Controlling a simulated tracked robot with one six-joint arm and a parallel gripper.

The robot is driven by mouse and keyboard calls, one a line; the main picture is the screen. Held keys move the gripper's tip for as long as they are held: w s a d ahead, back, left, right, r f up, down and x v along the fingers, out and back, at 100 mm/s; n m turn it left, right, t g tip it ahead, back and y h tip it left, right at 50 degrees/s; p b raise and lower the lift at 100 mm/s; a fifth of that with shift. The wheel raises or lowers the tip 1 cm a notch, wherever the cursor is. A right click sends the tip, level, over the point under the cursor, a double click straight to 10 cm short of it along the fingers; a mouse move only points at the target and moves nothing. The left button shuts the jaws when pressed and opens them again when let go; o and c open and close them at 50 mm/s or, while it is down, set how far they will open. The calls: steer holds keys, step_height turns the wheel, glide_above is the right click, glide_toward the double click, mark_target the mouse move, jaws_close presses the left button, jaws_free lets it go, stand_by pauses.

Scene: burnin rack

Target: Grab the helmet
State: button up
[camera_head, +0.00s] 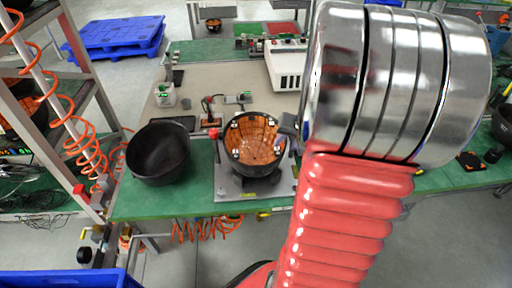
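A black bowl-shaped helmet shell (158,153) lies open side up on the green front edge of the bench. To its right, a second helmet (257,150) with an orange-brown grid-lined inside sits open side up on a grey metal fixture (228,185). The task does not say which helmet is meant. My arm, red ribbed with silver rings, fills the right middle and hides part of the bench. My gripper's fingers do not show clearly. A dark grey piece at the second helmet's right rim is partly hidden by my arm, and I cannot tell what it is.
A metal rack (75,45) with coiled orange hoses (85,150) stands at the left. A white box (288,68) and small devices sit behind the helmets. A blue pallet (115,38) lies at the back left. A blue bin (70,279) is at the bottom left.

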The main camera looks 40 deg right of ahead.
steer(key=shift+x, duration=2.55)
steer(key=shift+a, duration=0.1)
steer(key=shift+c, duration=0.4)
jaws_close()
